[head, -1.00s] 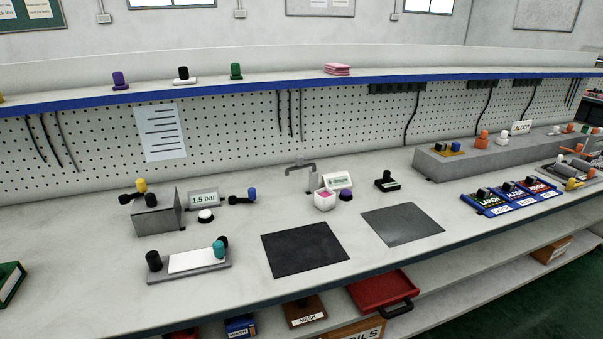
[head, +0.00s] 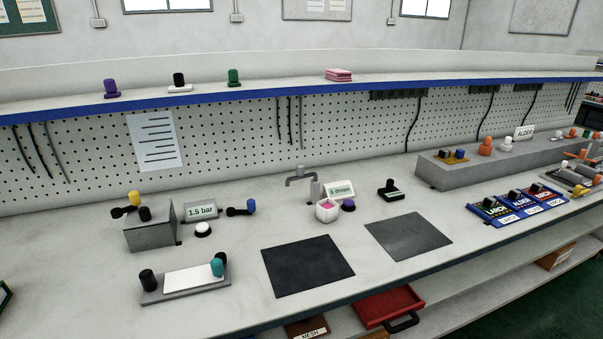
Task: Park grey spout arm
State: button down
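The grey spout arm (head: 300,179) sits on top of a short grey post (head: 315,190) at the back middle of the bench. It reaches out to the left of the post, with its tip bent down over the bare bench top. A small white cup (head: 326,211) with pink contents stands in front of the post, to the right of the spout tip. A small label sign (head: 340,191) stands just right of the post. My gripper is not in view.
A purple-topped button (head: 348,206) is beside the cup. Two flat mats, one black (head: 307,266) and one grey (head: 408,236), lie in front. A grey block (head: 152,228) and a 1.5 bar sign (head: 201,211) stand left. Bench between is clear.

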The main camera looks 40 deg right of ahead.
aim_at(300, 168)
jog(key=i+l, duration=0.15)
jog(key=i, duration=0.3)
jog(key=i+l+z, duration=0.1)
jog(key=i, duration=0.35)
